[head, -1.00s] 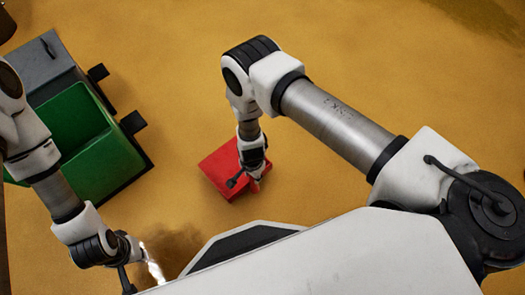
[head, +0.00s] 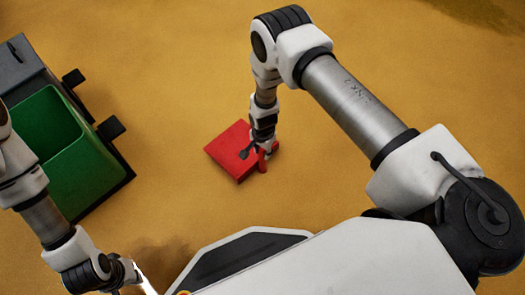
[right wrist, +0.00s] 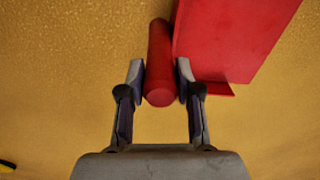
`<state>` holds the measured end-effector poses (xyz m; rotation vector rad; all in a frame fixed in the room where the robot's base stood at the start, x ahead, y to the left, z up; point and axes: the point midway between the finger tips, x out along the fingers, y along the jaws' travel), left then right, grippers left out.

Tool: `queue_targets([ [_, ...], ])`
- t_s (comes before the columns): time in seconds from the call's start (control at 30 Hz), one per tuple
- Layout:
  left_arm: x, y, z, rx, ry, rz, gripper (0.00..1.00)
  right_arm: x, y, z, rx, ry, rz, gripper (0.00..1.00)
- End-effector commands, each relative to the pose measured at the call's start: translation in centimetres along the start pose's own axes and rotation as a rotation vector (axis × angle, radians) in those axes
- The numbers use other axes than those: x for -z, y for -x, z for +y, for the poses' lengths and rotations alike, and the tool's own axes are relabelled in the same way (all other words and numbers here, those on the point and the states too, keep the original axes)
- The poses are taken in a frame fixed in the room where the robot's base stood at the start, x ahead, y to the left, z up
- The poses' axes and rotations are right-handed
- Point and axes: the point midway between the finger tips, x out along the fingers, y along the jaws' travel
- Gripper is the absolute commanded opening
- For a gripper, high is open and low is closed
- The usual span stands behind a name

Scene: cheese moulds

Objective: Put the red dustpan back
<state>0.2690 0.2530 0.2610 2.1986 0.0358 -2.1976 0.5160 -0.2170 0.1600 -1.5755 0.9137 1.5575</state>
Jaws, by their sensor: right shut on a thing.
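The red dustpan (head: 230,152) shows near the middle of the head view as a flat red pan with a short round handle. My right gripper (head: 264,150) is at its handle end. In the right wrist view the fingers of my right gripper (right wrist: 161,80) are shut on the red handle (right wrist: 159,62), with the pan (right wrist: 232,40) to the right of it. I cannot tell whether the pan touches the floor. My left gripper (head: 132,284) is at the bottom left of the head view, partly cut off, and its fingers are unclear.
A green open bin (head: 100,172) and a grey box (head: 22,70) stand at the left on a dark base, with black tabs (head: 110,128) on their right side. The yellow floor (head: 180,60) around the dustpan is clear.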

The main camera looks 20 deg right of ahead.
Motion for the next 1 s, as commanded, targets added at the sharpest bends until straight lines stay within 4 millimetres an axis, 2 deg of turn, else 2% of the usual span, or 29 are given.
queue_targets([
  [0.07,0.0,-0.4,0.0,0.0,0.0,0.0,0.0,0.0,-0.4,0.0,0.0,0.0,0.0,0.0],
  [0.1,0.0,-0.3,0.0,0.0,0.0,0.0,0.0,0.0,-0.3,0.0,0.0,0.0,0.0,0.41],
  [0.17,0.0,-0.3,0.0,0.0,0.0,0.0,0.0,0.0,-0.3,0.0,0.0,0.0,0.0,0.59],
  [0.43,0.0,-0.2,0.0,0.0,0.0,0.0,0.0,0.0,-0.2,0.0,0.0,0.0,0.0,0.59],
  [0.57,0.0,0.6,0.0,0.0,0.0,0.0,0.0,0.0,0.8,0.0,0.0,0.0,0.0,0.59],
  [0.67,0.0,1.7,0.0,0.0,0.0,0.0,0.0,0.0,3.0,-0.1,0.001,0.0,0.001,0.59],
  [0.9,0.0,4.6,0.0,0.0,0.0,0.0,0.0,0.0,9.3,-0.1,0.001,0.0,0.001,0.59],
  [1.0,0.0,5.2,0.0,0.0,0.0,0.0,0.0,0.0,11.1,-0.1,0.001,0.001,0.0,0.59],
])
